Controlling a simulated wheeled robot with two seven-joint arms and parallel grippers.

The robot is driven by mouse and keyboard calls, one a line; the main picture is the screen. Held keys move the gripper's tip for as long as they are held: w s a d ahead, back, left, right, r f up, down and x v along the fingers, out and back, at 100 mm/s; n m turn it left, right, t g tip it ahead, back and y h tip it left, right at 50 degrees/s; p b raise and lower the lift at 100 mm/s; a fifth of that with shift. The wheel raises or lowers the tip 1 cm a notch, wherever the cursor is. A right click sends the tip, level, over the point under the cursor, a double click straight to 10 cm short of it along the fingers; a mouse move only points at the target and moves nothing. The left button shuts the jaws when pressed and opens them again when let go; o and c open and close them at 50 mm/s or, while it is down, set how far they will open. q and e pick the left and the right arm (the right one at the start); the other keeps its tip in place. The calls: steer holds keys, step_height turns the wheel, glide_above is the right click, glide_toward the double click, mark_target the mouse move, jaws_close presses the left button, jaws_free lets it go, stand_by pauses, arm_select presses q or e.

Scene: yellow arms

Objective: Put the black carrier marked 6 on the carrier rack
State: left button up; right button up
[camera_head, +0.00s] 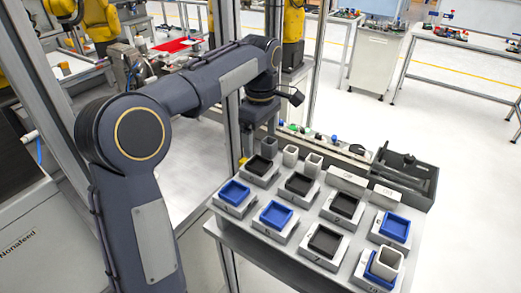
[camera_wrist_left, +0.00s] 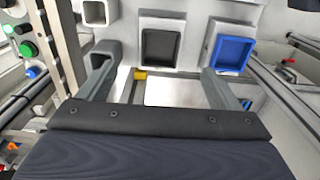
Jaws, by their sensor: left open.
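Several black carriers, shallow square trays, sit on light grey blocks on the table in the head view. One is at the back left (camera_head: 260,166), others behind the middle (camera_head: 298,184), right of the middle (camera_head: 344,205) and near the front (camera_head: 325,241). I cannot read which is marked 6. My left gripper (camera_head: 247,150) hangs by the back-left corner of the table. In the left wrist view it (camera_wrist_left: 160,82) is open and empty, its fingers spread, with a black carrier (camera_wrist_left: 163,46) beyond the gap. I cannot tell which thing is the carrier rack. My right gripper is out of view.
Blue carriers (camera_head: 233,192) (camera_head: 275,214) (camera_head: 394,228) share the grey table (camera_head: 235,231). Grey square cups (camera_head: 290,155) stand at its back, and another (camera_head: 388,263) sits in a blue carrier. A dark bin (camera_head: 410,182) borders the back right.

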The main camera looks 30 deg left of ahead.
arm_select(q)
steer(key=s+m+t+h, duration=0.25)
steer(key=s+m, duration=0.55)
steer(key=s, duration=0.7)
steer(key=s+d+f+m+t, duration=0.1)
steer(key=s+d+f+m, duration=0.1)
steer(key=s, duration=0.4)
steer(key=s+d+f+m+t+h, duration=0.1)
steer(key=s+d+f+m+t, duration=0.1)
steer(key=s+f, duration=0.4)
steer(key=d+m, duration=0.1)
steer(key=m, duration=0.1)
steer(key=shift+f+m, duration=0.15)
steer(key=shift+m, duration=0.25)
steer(key=shift+s+d, duration=0.1)
steer(key=shift+c, duration=0.3)
